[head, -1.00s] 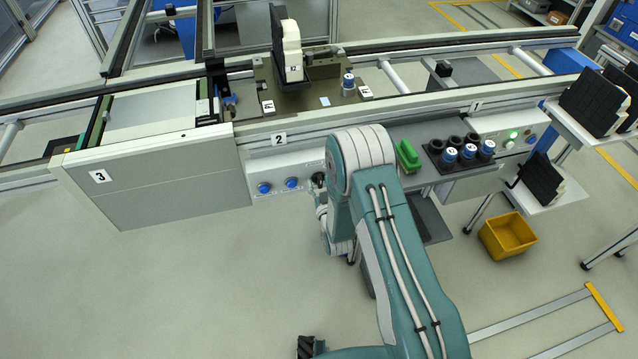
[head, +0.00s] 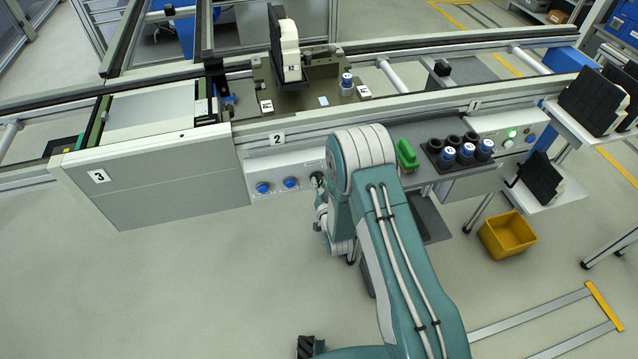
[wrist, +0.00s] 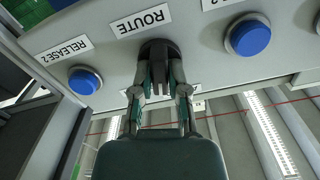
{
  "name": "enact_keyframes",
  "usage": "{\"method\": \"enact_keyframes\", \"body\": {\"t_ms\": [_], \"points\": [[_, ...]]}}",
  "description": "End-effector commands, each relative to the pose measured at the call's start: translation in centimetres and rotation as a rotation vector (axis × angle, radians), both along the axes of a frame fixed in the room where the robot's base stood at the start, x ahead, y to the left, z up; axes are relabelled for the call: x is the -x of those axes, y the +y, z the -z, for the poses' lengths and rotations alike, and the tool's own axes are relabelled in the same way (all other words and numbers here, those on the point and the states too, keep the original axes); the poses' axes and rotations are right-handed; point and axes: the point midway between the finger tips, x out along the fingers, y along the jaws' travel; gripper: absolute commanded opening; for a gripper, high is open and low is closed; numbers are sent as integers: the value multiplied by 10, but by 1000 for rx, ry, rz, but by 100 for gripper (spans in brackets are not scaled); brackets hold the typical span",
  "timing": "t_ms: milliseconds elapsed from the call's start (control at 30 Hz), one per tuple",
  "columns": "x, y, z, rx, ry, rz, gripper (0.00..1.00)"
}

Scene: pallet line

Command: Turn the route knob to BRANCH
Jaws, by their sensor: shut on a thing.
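The route knob (wrist: 158,50) is black and round, below the ROUTE label (wrist: 141,21) in the wrist view. My gripper (wrist: 160,88) is shut on the knob, with one finger on each side. The small label beyond the knob is mostly hidden by the fingers, so I cannot read the knob's position. In the head view my gripper (head: 319,183) is at the front panel below station 2, and my arm hides most of it.
Blue buttons sit on both sides of the knob, one by the RELEASE 2 label (wrist: 85,80) and another (wrist: 248,36). A green block (head: 407,154) and a dark rack of cups (head: 460,152) lie right of my arm. The floor at left is clear.

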Motion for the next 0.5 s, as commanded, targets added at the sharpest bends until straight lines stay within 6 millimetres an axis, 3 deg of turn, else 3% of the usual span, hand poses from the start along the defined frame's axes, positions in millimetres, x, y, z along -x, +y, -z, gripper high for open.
{"method": "enact_keyframes", "body": {"t_ms": [500], "points": [[-4, -2, -2, -463, 124, 2, 0]]}}
